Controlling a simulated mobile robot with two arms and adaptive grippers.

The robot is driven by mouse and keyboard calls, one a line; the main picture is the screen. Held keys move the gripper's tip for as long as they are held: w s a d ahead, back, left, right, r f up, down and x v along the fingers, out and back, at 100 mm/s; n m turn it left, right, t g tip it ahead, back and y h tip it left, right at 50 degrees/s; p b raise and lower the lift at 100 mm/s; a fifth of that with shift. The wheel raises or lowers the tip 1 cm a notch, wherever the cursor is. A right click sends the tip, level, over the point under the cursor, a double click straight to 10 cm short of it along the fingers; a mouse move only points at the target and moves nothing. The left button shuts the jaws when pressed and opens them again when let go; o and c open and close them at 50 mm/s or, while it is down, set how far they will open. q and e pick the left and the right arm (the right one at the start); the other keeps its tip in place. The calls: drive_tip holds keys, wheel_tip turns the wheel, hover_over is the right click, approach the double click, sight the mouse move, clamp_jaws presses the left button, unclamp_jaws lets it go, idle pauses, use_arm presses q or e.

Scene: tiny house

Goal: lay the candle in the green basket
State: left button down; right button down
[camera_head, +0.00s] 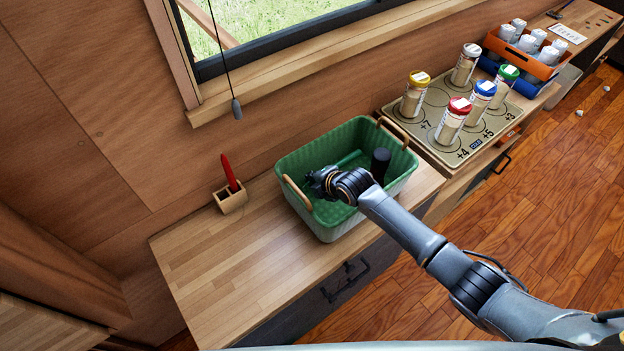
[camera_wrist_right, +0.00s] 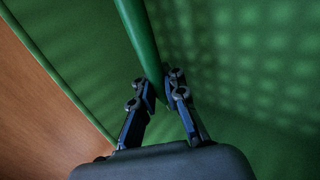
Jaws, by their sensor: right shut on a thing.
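The green basket (camera_head: 341,221) is an open woven box with two wooden handles, standing on the wooden counter. A slim green candle (camera_head: 349,158) is inside the basket's opening. It also shows in the right wrist view (camera_wrist_right: 138,35), held between the two fingers at one end. My right gripper (camera_head: 322,181) is down inside the basket and shut on the candle. The candle looks tilted, close to the basket wall; I cannot tell whether it touches the floor. My left gripper is not in view.
A small wooden holder (camera_head: 230,197) with a red candle (camera_head: 229,174) stands left of the basket. A board (camera_head: 427,133) with several capped jars is to the right. An orange-and-blue crate (camera_head: 525,60) is farther right. The counter's front left (camera_head: 215,275) is clear.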

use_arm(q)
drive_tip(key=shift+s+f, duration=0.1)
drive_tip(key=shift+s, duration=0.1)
use_arm(e)
drive_tip(key=c, duration=1.3)
unclamp_jaws()
drive_tip(key=v, duration=1.2)
